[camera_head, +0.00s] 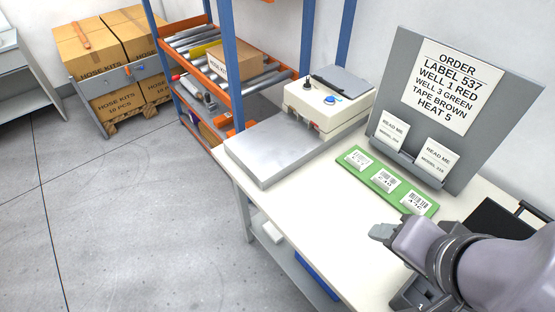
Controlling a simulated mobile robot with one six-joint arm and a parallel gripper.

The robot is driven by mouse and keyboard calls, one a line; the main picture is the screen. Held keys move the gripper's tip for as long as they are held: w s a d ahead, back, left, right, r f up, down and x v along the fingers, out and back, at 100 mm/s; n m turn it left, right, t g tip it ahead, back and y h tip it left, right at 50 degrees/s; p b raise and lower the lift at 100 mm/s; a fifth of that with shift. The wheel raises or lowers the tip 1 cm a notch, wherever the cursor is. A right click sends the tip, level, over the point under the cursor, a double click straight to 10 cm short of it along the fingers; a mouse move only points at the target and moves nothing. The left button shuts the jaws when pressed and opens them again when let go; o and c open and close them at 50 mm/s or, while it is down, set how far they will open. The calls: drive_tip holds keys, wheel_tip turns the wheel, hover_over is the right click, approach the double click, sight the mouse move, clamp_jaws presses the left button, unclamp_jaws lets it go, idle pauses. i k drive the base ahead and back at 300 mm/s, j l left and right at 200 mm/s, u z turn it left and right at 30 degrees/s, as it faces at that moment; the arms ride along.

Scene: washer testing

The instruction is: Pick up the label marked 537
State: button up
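Three white labels with dark barcodes lie in a row on a green strip (402,191) on the white table. They are the far-left label (358,158), the middle label (387,180) and the near-right label (416,202). Their printed numbers are too small to read surely, so I cannot tell which is 537. My gripper (380,232) is over the table, on the near side of the strip and apart from the labels in the picture. Its fingertips point left. Whether the fingers are open or shut does not show clearly.
A grey board (480,150) behind the strip bears an order sheet (448,86) reading "LABEL 537" and two READ ME cards. A metal plate and white device (325,107) stand at the table's far left. A black case (497,219) lies right. The table's front left is clear.

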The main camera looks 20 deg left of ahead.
sight(356, 158)
drive_tip(key=u, duration=0.2)
drive_tip(key=i+j+u, duration=0.2)
drive_tip(key=i+j, duration=0.25)
drive_tip(key=j, duration=0.15)
drive_tip(key=i+j+u, duration=0.2)
drive_tip(key=i+j, duration=0.25)
drive_tip(key=j, duration=0.1)
